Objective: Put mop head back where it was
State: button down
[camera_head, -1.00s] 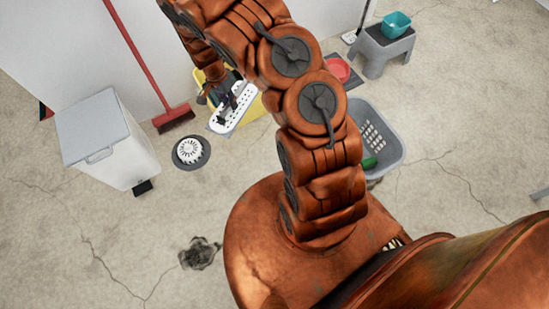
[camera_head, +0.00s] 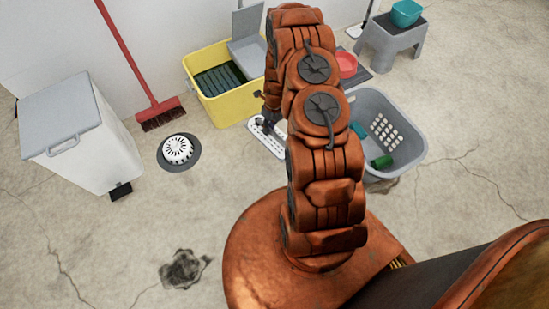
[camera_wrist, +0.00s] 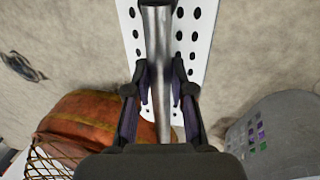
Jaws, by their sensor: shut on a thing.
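The mop head is a flat white plate with rows of dark holes (camera_head: 268,145) and a metal tube on it. In the wrist view the plate (camera_wrist: 199,22) lies beyond the fingers, and the tube runs between them. My gripper (camera_wrist: 160,95) is shut on the tube. In the head view my gripper (camera_head: 267,122) is partly hidden by my arm, in front of the yellow bucket (camera_head: 228,106). The plate is low, between the bucket and the grey basket (camera_head: 412,148); my arm covers its right part. I cannot tell whether it touches the floor.
A white bin (camera_head: 75,125) and red broom (camera_head: 160,112) stand at the left wall. A round floor drain (camera_head: 178,150) lies left of the mop head. A red bowl (camera_head: 346,64) and grey stool (camera_head: 393,42) are behind my arm. Floor between drain and my base is clear.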

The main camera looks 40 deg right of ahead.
aim_at(274, 132)
jog(key=f, duration=0.1)
jog(key=d+f+m+b, duration=0.1)
jog(key=s+d+f+m, duration=0.1)
jog(key=f, duration=0.1)
jog(key=shift+t, duration=0.3)
jog(key=b+x, duration=0.1)
jog(key=x, duration=0.2)
jog(key=d+b+x, duration=0.1)
jog(key=x, duration=0.2)
jog(key=d+b+x, duration=0.1)
jog(key=b+x, duration=0.1)
jog(key=x, duration=0.1)
jog(key=shift+s+a+f, duration=0.1)
jog(key=shift+f, duration=0.4)
jog(key=shift+r, duration=0.1)
jog(key=c, duration=1)
grip_release()
